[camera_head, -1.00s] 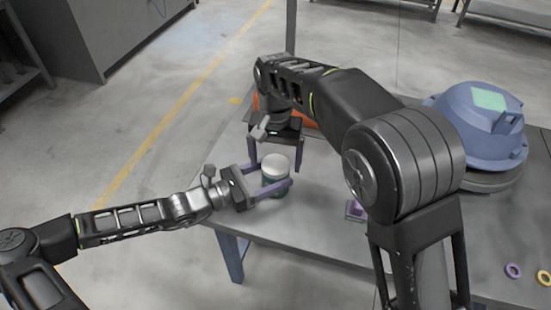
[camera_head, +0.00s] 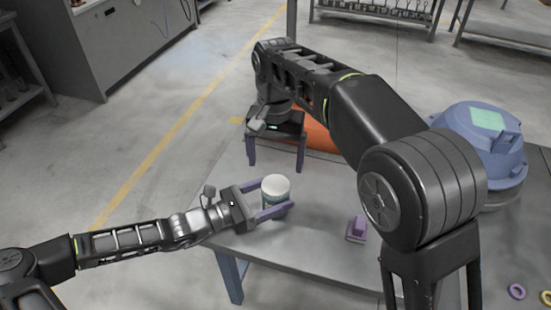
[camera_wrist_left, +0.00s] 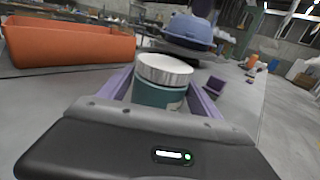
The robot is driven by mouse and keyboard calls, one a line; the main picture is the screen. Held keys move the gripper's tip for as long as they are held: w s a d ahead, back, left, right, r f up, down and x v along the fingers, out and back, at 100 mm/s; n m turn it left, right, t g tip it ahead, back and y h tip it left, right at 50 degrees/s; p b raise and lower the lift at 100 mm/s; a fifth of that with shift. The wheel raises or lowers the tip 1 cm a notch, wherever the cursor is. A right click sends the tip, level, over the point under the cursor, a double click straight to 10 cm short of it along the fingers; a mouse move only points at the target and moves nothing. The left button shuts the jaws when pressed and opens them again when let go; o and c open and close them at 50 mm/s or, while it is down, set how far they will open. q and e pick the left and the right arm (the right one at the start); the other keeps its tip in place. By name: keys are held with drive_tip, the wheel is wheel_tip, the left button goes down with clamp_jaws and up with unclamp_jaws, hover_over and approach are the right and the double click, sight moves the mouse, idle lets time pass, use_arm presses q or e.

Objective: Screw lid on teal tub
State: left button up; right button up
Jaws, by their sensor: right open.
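The teal tub (camera_wrist_left: 155,97) stands upright with the white ribbed lid (camera_head: 276,184) on top, looking level. The lid also shows in the left wrist view (camera_wrist_left: 165,67). I cannot tell how tightly it is screwed. My left gripper (camera_head: 277,198) is shut on the tub, with a purple finger on each side of its body below the lid. My right gripper (camera_head: 276,162) is open and empty, fingers pointing down, behind and above the lid and apart from it. In the head view, the left fingers hide most of the tub's lower part.
An orange bin (camera_wrist_left: 70,43) lies behind my right gripper. A blue domed hood (camera_head: 480,140) stands at the table's right. A small purple block (camera_head: 357,228) lies right of the tub, with purple (camera_head: 516,291) and yellow rings near the right edge. The grey table (camera_head: 310,225) is bare around the tub.

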use_arm(q)
drive_tip(key=o, duration=0.3)
drive_tip(key=shift+b+v, duration=0.4)
drive_tip(key=shift+v, duration=3.45)
